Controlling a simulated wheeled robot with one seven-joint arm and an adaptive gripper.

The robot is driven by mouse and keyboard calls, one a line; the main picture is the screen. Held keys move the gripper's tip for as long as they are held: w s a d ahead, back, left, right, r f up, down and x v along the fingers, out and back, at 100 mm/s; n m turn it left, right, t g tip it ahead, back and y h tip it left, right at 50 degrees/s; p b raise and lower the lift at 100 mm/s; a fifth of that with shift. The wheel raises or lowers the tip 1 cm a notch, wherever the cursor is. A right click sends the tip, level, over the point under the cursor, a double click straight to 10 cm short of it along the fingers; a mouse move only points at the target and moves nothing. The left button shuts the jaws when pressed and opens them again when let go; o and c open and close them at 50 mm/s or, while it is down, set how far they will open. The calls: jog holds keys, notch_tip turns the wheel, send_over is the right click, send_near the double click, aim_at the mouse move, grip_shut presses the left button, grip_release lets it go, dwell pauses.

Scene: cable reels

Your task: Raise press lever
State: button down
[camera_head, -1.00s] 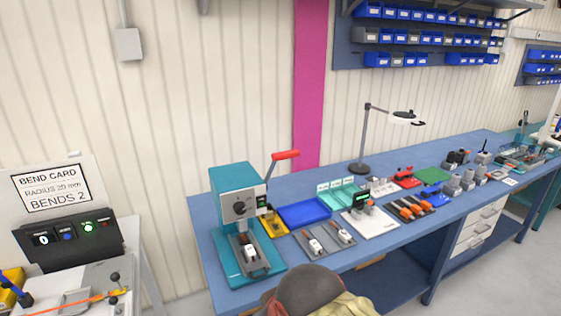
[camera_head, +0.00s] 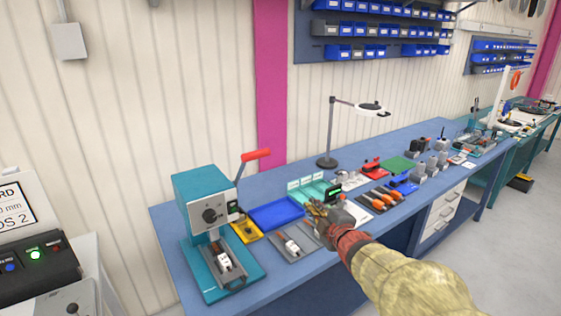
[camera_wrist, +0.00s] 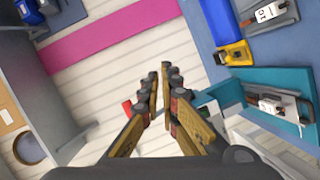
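The teal press (camera_head: 206,205) stands at the left end of the blue bench. Its lever (camera_head: 238,170) slants up to the right and ends in a red handle (camera_head: 256,154). My gripper (camera_head: 318,208) is to the right of the press and apart from the lever in the head view. In the wrist view, the fingers of my gripper (camera_wrist: 161,80) converge and hold nothing visible. The red handle (camera_wrist: 127,108) shows just left of the fingers, partly hidden by the left one. Whether the fingertips meet is unclear. A white part (camera_head: 224,262) sits on the press base.
A blue tray (camera_head: 276,213), a yellow fixture (camera_head: 245,229) and a grey plate with a white part (camera_head: 292,246) lie right of the press. A desk lamp (camera_head: 331,130) stands farther back. A panel with lit buttons (camera_head: 36,255) is at left.

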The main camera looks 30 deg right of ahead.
jog(key=w+a+r+n+t+y, duration=0.2)
jog(key=a+r+n+t+y, duration=0.25)
jog(key=a+r+n, duration=0.3)
jog(key=b, duration=0.1)
send_near(260, 157)
jog(key=shift+g, duration=0.25)
jog(key=w, duration=0.4)
jog(key=w+r, duration=0.1)
jog(key=w, duration=0.1)
jog(key=shift+w+r, duration=0.1)
jog(key=shift+w, duration=0.25)
